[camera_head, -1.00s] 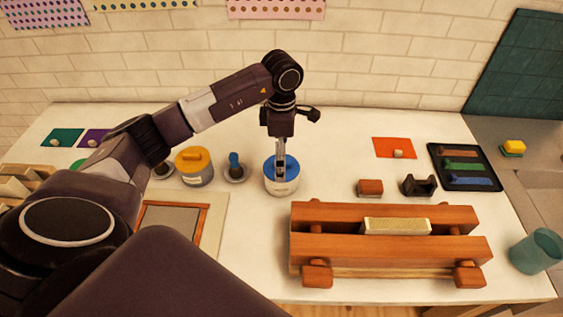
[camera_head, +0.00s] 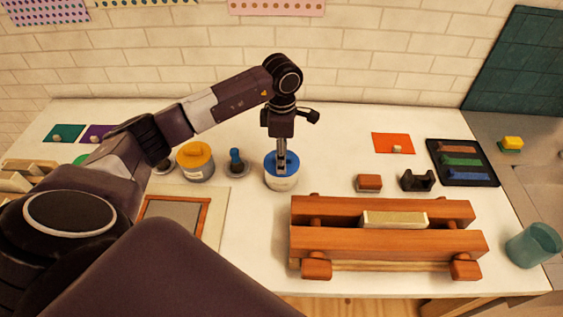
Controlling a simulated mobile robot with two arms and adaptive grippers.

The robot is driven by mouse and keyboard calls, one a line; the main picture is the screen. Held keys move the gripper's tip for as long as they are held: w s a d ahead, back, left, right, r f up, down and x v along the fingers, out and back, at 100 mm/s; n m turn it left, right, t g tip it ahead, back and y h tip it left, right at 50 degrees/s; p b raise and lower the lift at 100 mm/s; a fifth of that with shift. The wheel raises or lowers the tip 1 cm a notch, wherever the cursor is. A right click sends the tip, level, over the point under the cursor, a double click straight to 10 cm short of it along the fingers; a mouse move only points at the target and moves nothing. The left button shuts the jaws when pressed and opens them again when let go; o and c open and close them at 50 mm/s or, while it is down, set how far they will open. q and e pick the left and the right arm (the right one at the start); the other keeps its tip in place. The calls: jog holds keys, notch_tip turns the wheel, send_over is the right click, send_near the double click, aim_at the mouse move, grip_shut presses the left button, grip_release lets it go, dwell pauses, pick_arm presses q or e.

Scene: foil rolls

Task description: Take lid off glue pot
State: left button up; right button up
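A white pot (camera_head: 281,184) with a blue lid (camera_head: 271,164) stands upright on the table, left of the wooden press. The lid sits on the pot. My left gripper (camera_head: 282,168) points straight down at the middle of the blue lid, its narrow fingers touching or just over it. The fingers hide the lid's centre, and I cannot tell whether they are closed on a handle. A second pot (camera_head: 199,173) with a yellow-orange lid (camera_head: 194,153) stands to the left. My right gripper is not in view.
A blue-handled brush (camera_head: 236,158) stands between the pots. The wooden press (camera_head: 385,246) is at front right. A framed screen (camera_head: 175,222) lies at front left under my arm. An orange card (camera_head: 393,143) and black tray (camera_head: 463,162) lie behind right. A teal cup (camera_head: 534,245) stands far right.

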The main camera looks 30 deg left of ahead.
pick_arm(q)
jog(key=shift+f, duration=0.15)
jog(key=c, duration=0.5)
jog(key=shift+a+f, duration=0.1)
grip_shut()
jog(key=shift+f, duration=0.2)
jog(key=shift+r, duration=0.15)
